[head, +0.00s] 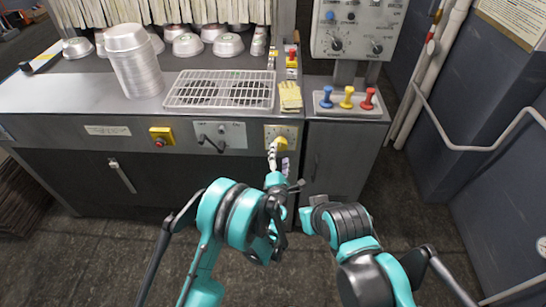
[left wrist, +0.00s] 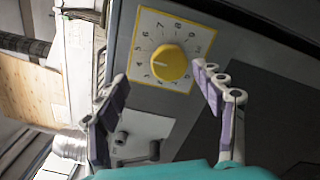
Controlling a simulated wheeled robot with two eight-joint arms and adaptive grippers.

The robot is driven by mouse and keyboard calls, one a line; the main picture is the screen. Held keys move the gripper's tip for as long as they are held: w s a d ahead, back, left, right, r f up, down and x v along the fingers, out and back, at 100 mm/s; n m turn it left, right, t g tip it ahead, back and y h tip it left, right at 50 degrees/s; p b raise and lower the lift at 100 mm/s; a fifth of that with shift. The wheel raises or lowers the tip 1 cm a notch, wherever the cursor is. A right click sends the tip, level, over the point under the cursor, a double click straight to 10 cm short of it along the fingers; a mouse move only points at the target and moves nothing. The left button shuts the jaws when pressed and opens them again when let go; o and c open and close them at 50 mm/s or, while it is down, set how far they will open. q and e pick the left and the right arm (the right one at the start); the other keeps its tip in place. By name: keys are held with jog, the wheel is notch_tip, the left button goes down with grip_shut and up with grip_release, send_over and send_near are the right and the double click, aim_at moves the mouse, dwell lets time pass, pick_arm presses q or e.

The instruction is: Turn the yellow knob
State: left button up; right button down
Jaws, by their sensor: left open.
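The yellow knob (left wrist: 169,62) is round and sits on a square white dial plate (left wrist: 202,36) with numbers and a yellow border. In the head view the knob (head: 282,143) is on the cabinet front, partly covered by my left gripper (head: 275,152). In the left wrist view my left gripper (left wrist: 160,80) is open, one finger on each side of the knob in the picture. Gaps show between knob and fingers; I cannot tell whether the tips reach around it. My right arm is at the lower right of the head view, but its gripper does not show.
Above, the counter holds a wire rack (head: 221,90), stacked pans (head: 136,65) and yellow sponges (head: 290,96). Three coloured levers (head: 347,98) stand right.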

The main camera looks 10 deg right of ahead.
aim_at(280, 148)
pick_arm(q)
jog(key=shift+n, duration=0.3)
jog(key=w, duration=0.2)
jog(key=w+d+f, duration=0.1)
jog(key=w, duration=0.3)
jog(key=shift+d+f, duration=0.35)
jog(key=shift+w+d+r, duration=0.1)
jog(key=shift+w+d, duration=0.05)
jog(key=shift+w, duration=0.3)
jog(key=c, duration=1.2)
